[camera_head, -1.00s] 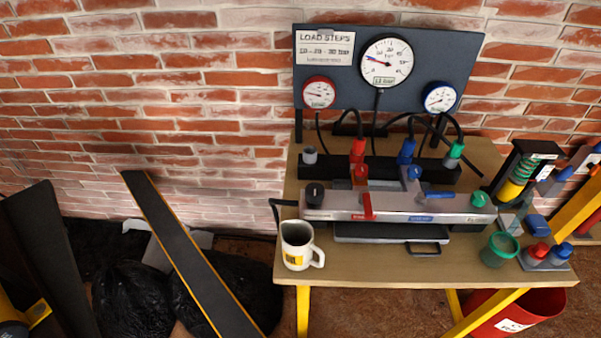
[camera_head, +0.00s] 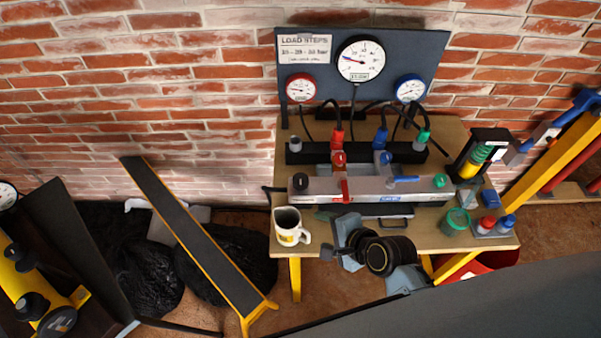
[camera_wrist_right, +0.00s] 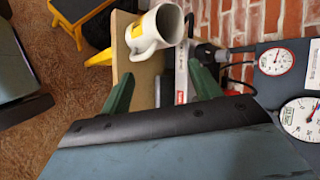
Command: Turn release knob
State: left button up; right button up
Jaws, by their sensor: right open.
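A silver valve block (camera_head: 330,188) lies along the bench, with a black knob (camera_head: 300,181) at its left end and a green knob (camera_head: 440,180) at its right end. A red lever (camera_head: 345,190) and a blue lever (camera_head: 405,179) sit between them. I cannot read which knob is the release knob. My right gripper (camera_head: 328,234) is near the front edge of the bench, in front of the block and right of the mug. In the right wrist view its green fingers (camera_wrist_right: 163,88) are spread apart with nothing between them. My left gripper is not in view.
A white mug (camera_head: 290,228) stands at the bench's front left corner, beyond the fingers in the wrist view. A green cup (camera_head: 456,222) and red and blue caps stand front right. A gauge panel (camera_head: 430,55) rises behind.

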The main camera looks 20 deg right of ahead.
aim_at(301, 180)
jog(key=w+f+m+t, duration=0.1)
jog(key=w+m, duration=0.4)
jog(key=w, duration=0.1)
jog(key=w+f+m+t+h+b, duration=0.1)
jog(key=w+m+t, duration=0.1)
jog(key=w+m, duration=0.4)
jog(key=w+f+m+t+b, duration=0.1)
jog(key=w+f+m, duration=0.1)
jog(key=w+m, duration=0.4)
jog(key=shift+w+a+f+t+h, duration=0.1)
jog(key=shift+w+a+t+h, duration=0.25)
jog(key=shift+w, duration=0.3)
